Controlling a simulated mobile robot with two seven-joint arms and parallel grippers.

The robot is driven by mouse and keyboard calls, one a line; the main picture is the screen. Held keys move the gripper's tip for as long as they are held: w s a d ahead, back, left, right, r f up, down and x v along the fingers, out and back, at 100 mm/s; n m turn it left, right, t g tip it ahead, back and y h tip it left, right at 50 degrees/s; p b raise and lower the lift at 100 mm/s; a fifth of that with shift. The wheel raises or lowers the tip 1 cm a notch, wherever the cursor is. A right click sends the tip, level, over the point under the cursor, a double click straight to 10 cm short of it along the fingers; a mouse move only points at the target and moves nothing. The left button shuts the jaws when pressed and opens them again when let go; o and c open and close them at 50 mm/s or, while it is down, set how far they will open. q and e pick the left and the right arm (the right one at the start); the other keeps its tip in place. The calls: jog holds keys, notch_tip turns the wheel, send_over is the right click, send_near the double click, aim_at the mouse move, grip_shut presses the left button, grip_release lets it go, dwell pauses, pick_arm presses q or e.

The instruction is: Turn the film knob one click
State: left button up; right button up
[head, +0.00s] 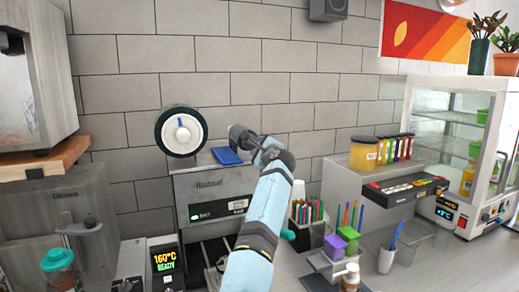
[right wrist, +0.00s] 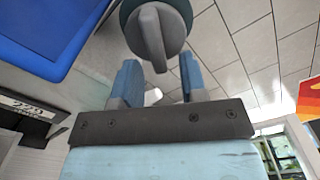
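The knob (right wrist: 152,32), a round dark disc with a raised grey grip bar, is at the top of the right wrist view. In the head view, a dark round part (head: 237,133) beside my gripper looks like this knob, partly hidden. My right gripper (right wrist: 160,72) is open. Its two blue-grey fingers point at the knob, with the bar between their lines and no clear contact. In the head view the gripper (head: 262,150) is above the right side of the sealer (head: 212,190). A white roll or dial (head: 181,131) is at the sealer's upper left. My left gripper is not in view.
A blue pad (head: 227,156) lies on the sealer's top, close to my right gripper. A tiled wall stands behind.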

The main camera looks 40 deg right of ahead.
jog(key=b+v, duration=0.3)
jog(key=v, duration=1.1)
jog(key=shift+b, duration=0.4)
jog(key=shift+w, duration=0.1)
jog(key=shift+a, duration=0.1)
